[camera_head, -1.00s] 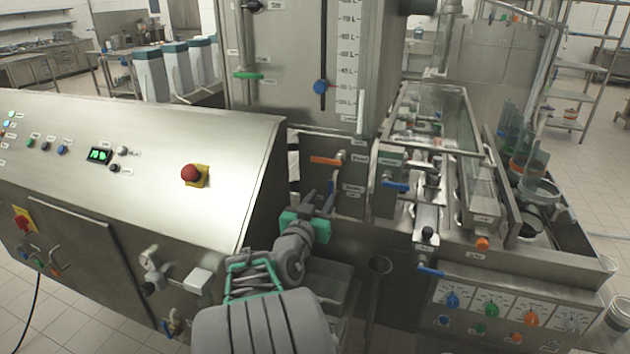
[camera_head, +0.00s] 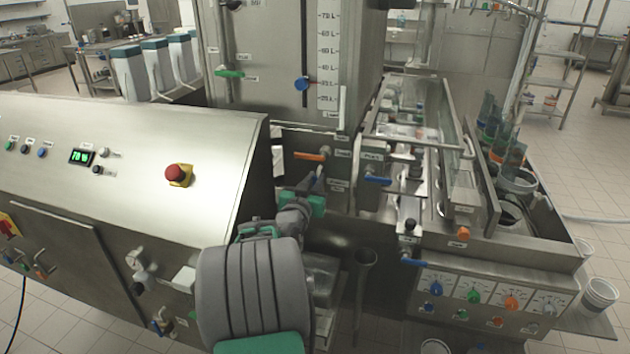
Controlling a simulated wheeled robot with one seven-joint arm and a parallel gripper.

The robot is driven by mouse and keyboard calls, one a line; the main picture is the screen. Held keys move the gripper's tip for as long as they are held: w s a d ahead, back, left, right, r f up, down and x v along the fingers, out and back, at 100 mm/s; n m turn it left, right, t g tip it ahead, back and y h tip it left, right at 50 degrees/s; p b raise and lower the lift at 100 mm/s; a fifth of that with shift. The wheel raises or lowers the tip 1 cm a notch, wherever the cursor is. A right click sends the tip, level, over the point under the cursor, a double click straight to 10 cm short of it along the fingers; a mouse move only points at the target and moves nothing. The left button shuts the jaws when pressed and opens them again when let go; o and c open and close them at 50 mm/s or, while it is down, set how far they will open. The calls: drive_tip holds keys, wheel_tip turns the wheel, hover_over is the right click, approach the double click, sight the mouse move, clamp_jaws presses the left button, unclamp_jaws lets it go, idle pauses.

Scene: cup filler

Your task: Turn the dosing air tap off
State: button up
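A small blue tap handle (camera_head: 319,173) shows on the steel panel in the middle, beside a label (camera_head: 337,184) too small to read surely. It looks like the dosing air tap, and it is partly hidden by my gripper. An orange tap handle (camera_head: 310,156) lies level just above it. My gripper (camera_head: 311,184), on its green and grey wrist, points away from the camera at the blue handle. Its fingertips are at or very near the handle; I cannot tell whether they touch it or how far apart they are.
The sloped control cabinet with a red emergency button (camera_head: 177,173) stands close on the left. Another blue lever (camera_head: 377,180) sits to the right of the panel. A dark funnel-topped pipe (camera_head: 364,258) stands below, right of my arm.

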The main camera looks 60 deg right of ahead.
clamp_jaws()
idle(0.9)
